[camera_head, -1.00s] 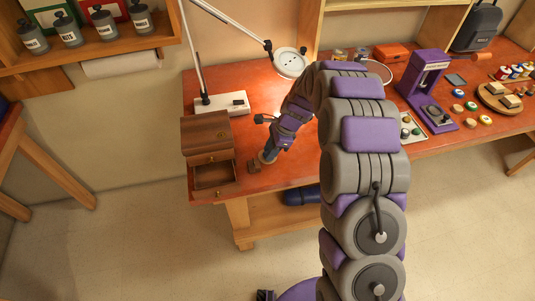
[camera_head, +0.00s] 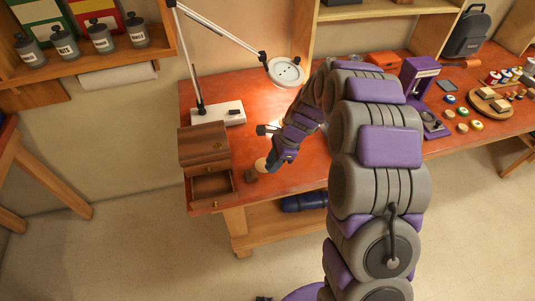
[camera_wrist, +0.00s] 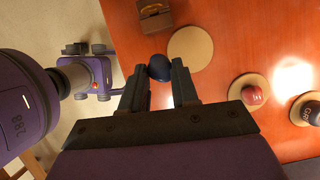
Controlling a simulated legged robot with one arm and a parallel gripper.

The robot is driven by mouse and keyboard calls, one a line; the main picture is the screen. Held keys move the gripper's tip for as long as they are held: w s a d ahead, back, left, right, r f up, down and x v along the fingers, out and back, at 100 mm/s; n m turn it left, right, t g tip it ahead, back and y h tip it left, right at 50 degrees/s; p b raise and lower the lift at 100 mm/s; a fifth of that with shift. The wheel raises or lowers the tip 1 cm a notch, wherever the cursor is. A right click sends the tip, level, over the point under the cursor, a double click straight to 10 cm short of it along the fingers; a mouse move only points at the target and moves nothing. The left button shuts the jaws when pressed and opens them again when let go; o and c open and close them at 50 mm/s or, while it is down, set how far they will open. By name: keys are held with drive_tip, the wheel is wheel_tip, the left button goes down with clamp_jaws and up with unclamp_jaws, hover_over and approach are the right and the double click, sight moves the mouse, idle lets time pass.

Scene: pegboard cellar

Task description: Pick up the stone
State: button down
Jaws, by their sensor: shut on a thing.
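The stone (camera_wrist: 160,67) is dark blue, rounded and smooth. In the wrist view it sits between the fingertips of my gripper (camera_wrist: 158,75), which is shut on it. A bare round cork coaster (camera_wrist: 190,48) lies on the table just beyond the stone. In the head view my gripper (camera_head: 276,160) is close to that coaster (camera_head: 262,165), near the front edge of the table. The stone cannot be made out clearly in the head view, and its height over the table is hard to tell.
A wooden box with an open drawer (camera_head: 212,185) stands left of my gripper. A small brown block (camera_head: 250,175) lies between them. Two more coasters, one with a red object (camera_wrist: 251,95), one with a dark object (camera_wrist: 306,110), are at right in the wrist view. A lamp (camera_head: 285,72) overhangs.

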drive_tip(key=s+d+r+p, duration=0.1)
drive_tip(key=s+d, duration=0.4)
drive_tip(key=s, duration=0.5)
drive_tip(key=shift+d, duration=0.4)
